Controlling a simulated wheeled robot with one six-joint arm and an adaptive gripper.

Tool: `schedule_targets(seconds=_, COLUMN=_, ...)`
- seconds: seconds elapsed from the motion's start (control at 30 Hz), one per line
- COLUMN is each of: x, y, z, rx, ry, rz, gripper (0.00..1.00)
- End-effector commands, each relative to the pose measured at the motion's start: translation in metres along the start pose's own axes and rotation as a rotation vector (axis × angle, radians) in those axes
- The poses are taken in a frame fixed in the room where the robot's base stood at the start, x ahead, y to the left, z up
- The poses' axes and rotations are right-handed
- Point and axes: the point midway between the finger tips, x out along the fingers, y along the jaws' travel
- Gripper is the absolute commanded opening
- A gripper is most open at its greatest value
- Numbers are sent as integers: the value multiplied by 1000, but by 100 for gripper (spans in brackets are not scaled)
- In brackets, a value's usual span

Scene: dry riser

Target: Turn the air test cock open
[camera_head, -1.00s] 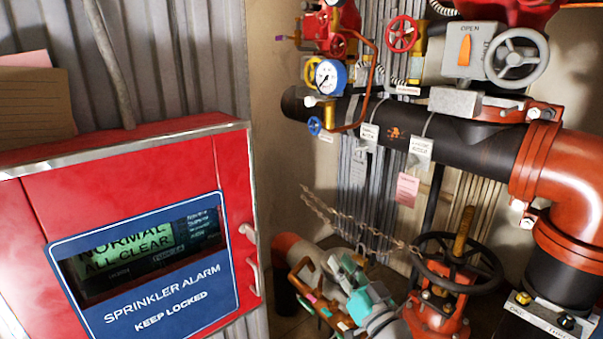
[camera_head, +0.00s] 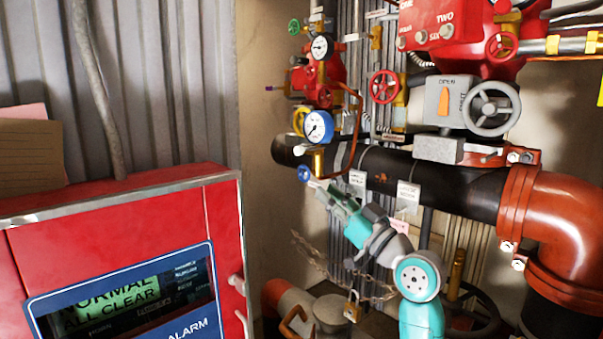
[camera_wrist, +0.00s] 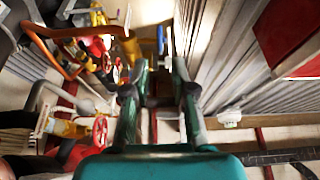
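A small blue handwheel (camera_head: 304,173) sits on a brass fitting (camera_head: 317,160) below a blue-rimmed gauge (camera_head: 318,127). It may be the air test cock; I cannot read a label that says so. My gripper (camera_head: 317,185) is just below and right of this wheel, pointing up and left. In the wrist view my two fingers (camera_wrist: 160,68) stand apart with nothing held between them. A blue part (camera_wrist: 160,40), seemingly the same wheel edge-on, shows beyond the fingertips, in line with the gap. I cannot tell whether anything touches it.
The black pipe (camera_head: 440,181) runs behind my gripper. A copper tube (camera_head: 356,130) curves close to the wheel. A red handwheel (camera_head: 384,86) and a grey handwheel (camera_head: 491,108) are to the right. The red alarm cabinet (camera_head: 110,230) stands at left. A chain (camera_head: 320,258) hangs below.

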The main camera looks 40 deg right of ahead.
Motion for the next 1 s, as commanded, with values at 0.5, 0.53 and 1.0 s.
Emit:
schedule_targets(seconds=0.5, x=82, y=0, z=0, rx=0, ry=0, rz=-1, gripper=25)
schedule_targets(seconds=0.53, x=84, y=0, z=0, rx=1, ry=0, rz=-1, gripper=25)
schedule_targets(seconds=1.0, x=92, y=0, z=0, rx=1, ry=0, rz=0, gripper=15)
